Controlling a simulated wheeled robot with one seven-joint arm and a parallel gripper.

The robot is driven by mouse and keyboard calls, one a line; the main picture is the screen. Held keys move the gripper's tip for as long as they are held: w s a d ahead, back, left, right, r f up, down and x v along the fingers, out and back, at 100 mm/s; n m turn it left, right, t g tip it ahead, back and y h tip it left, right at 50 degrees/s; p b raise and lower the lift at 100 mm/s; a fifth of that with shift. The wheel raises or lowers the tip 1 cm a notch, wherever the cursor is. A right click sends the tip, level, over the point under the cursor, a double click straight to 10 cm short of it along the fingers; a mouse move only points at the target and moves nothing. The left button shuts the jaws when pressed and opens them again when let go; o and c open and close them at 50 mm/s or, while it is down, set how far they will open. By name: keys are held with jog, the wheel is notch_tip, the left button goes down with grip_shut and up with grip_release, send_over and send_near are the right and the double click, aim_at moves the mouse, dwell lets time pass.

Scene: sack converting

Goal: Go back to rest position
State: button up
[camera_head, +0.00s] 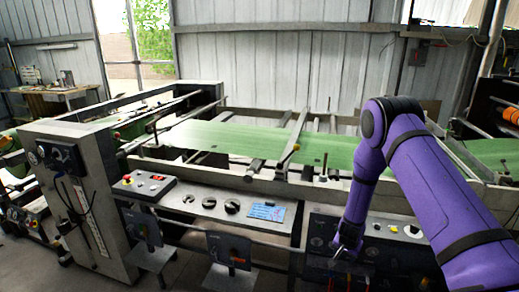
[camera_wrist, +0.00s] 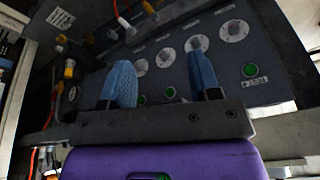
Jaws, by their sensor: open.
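My purple arm reaches in from the right in the head view, bent at the elbow. My gripper (camera_head: 347,240) points down in front of the machine's right control panel. In the wrist view my gripper (camera_wrist: 160,84) shows two blue fingers set wide apart, with nothing between them. Beyond the fingers is the dark control panel (camera_wrist: 181,75) with several grey knobs and green buttons. I cannot tell from these views whether a fingertip touches the panel.
The machine carries a green sheet (camera_head: 230,138) across its frame. Orange and black cables (camera_wrist: 50,125) hang at the left in the wrist view. Floor shows at lower left.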

jog(key=s+a+r+n+t+y, duration=0.1)
jog(key=s+a+r, duration=0.1)
jog(key=r, duration=1.4)
jog(key=s+a+r+n+y, duration=0.1)
jog(key=a+r+n, duration=0.1)
jog(key=r, duration=1.4)
jog(key=s+r+n+y, duration=0.1)
jog(key=s+r+n, duration=0.1)
jog(key=s+r, duration=1.15)
jog(key=s+d+r+n, duration=0.1)
jog(key=s+r, duration=0.3)
jog(key=s, duration=0.7)
jog(key=s+d+r+n+t+h, duration=0.1)
jog(key=s+r, duration=0.4)
jog(key=s, duration=0.7)
jog(key=shift+r+h, duration=0.25)
jog(key=shift+h, duration=0.05)
jog(key=shift+w, duration=0.15)
